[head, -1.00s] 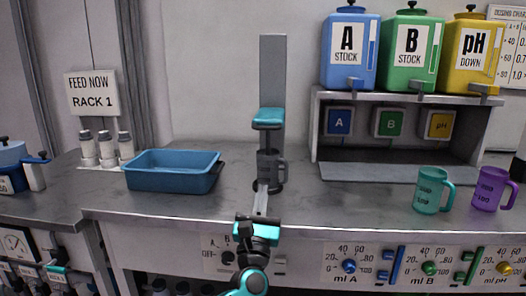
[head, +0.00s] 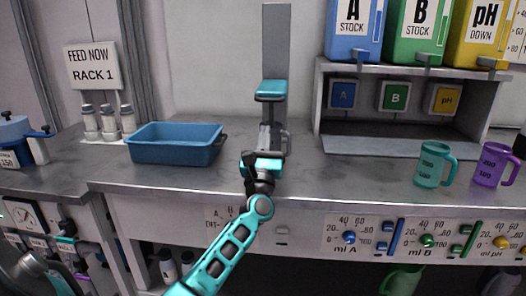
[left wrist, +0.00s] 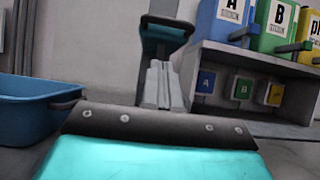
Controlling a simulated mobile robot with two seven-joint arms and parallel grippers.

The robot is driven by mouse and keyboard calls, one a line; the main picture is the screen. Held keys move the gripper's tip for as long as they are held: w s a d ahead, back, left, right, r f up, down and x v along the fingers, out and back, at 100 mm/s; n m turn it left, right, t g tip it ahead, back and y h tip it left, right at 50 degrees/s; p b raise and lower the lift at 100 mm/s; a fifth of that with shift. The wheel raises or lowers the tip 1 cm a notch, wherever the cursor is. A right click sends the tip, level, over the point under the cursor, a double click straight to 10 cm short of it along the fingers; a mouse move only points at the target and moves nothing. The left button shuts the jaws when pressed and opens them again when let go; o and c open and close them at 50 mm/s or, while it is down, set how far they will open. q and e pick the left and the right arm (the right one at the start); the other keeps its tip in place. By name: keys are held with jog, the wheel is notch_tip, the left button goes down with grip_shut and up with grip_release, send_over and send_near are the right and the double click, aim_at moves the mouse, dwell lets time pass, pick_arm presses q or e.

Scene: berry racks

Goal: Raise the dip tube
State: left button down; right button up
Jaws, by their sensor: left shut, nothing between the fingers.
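A tall grey post (head: 276,40) stands at the back of the counter with a teal block (head: 271,88) on its front. The teal block also shows in the left wrist view (left wrist: 166,30). A dark grey mug-like vessel (head: 284,142) stands below the block, mostly hidden behind my fingers. I cannot make out a separate dip tube. My left gripper (head: 266,128) is in front of the vessel, below the teal block. Its grey fingers are together and empty; in the left wrist view the fingers (left wrist: 160,82) point up toward the block. My right gripper is not in view.
A blue tray (head: 175,145) lies to the left, near white-bodied bottles (head: 108,124). At the right are a shelf (head: 400,142) with stock tanks, a teal mug (head: 432,165) and a purple mug (head: 492,165). Dials (head: 350,238) line the counter front.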

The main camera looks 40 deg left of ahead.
pick_arm(q)
jog(key=r, duration=0.1)
jog(key=w+a+r+p, duration=0.1)
jog(key=r, duration=0.1)
jog(key=w+r, duration=0.1)
jog(key=r, duration=0.1)
jog(key=shift+a+p, duration=0.15)
jog(key=shift+p, duration=0.15)
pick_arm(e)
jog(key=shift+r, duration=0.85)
